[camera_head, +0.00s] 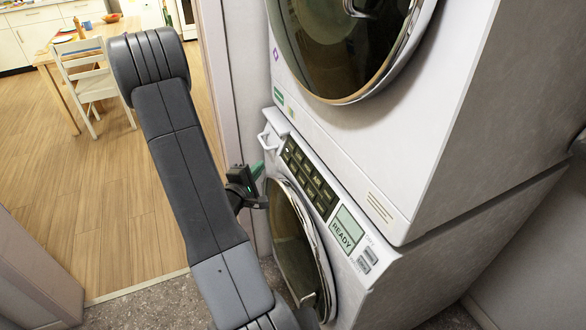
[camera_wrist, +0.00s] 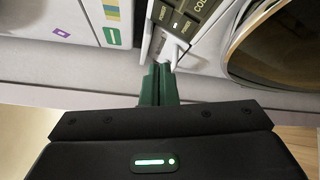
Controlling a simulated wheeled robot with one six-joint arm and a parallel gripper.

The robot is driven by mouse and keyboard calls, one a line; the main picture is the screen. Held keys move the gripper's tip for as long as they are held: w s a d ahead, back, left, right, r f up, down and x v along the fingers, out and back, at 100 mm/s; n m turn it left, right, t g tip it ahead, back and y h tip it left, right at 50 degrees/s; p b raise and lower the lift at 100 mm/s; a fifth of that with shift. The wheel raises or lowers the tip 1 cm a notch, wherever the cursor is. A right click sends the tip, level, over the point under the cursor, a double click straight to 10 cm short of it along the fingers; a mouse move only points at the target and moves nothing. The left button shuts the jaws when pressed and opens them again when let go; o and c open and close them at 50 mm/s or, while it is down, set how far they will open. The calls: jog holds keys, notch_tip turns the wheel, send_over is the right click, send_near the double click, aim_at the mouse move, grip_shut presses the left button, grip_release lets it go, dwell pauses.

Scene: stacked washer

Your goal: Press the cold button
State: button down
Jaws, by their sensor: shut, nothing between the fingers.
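The lower washer has a dark button panel (camera_head: 310,178) with several labelled buttons. I cannot read which one is the cold button in the head view. In the wrist view, part of the panel (camera_wrist: 187,20) shows, and a button partly cut by the top edge carries letters that look like "COL" (camera_wrist: 203,5). My gripper (camera_head: 258,168) is at the panel's far left end, near the white drawer handle. In the wrist view its green fingers (camera_wrist: 160,70) are together and empty, with the tips near the handle; whether they touch it is unclear.
The white handle (camera_head: 268,141) sticks out beside the panel. A display reading READY (camera_head: 345,231) is at its right end. The lower round door (camera_head: 293,245) is below, and the upper machine (camera_head: 440,110) stands above. A doorway at the left opens to a wooden floor (camera_head: 120,220).

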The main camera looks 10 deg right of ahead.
jog(key=b, duration=0.3)
send_near(292, 162)
jog(key=shift+w+a+x, duration=0.1)
jog(key=shift+a+x, duration=0.05)
jog(key=shift+x, duration=1.05)
jog(key=shift+w+a+x, duration=0.15)
jog(key=shift+x, duration=1)
jog(key=shift+r, duration=0.1)
jog(key=shift+w+d+b, duration=0.1)
jog(key=shift+d+b, duration=0.25)
jog(key=shift+b, duration=0.1)
jog(key=shift+d+f, duration=0.25)
jog(key=shift+d, duration=0.05)
jog(key=shift+a+r, duration=0.1)
jog(key=shift+a, duration=0.05)
dwell(0.4)
jog(key=shift+a+r, duration=0.2)
jog(key=shift+a, duration=0.3)
jog(key=shift+a, duration=0.1)
jog(key=shift+s+a+r+p, duration=0.2)
jog(key=shift+a+r+p, duration=0.15)
jog(key=shift+a, duration=0.4)
jog(key=shift+s+a+r+p, duration=0.15)
jog(key=shift+a+r+p, duration=0.15)
jog(key=shift+a, duration=0.4)
jog(key=shift+s+a+r+p, duration=0.2)
jog(key=shift+a+r+p, duration=0.15)
jog(key=shift+a, duration=0.4)
jog(key=shift+d+f, duration=0.1)
jog(key=shift+d, duration=0.05)
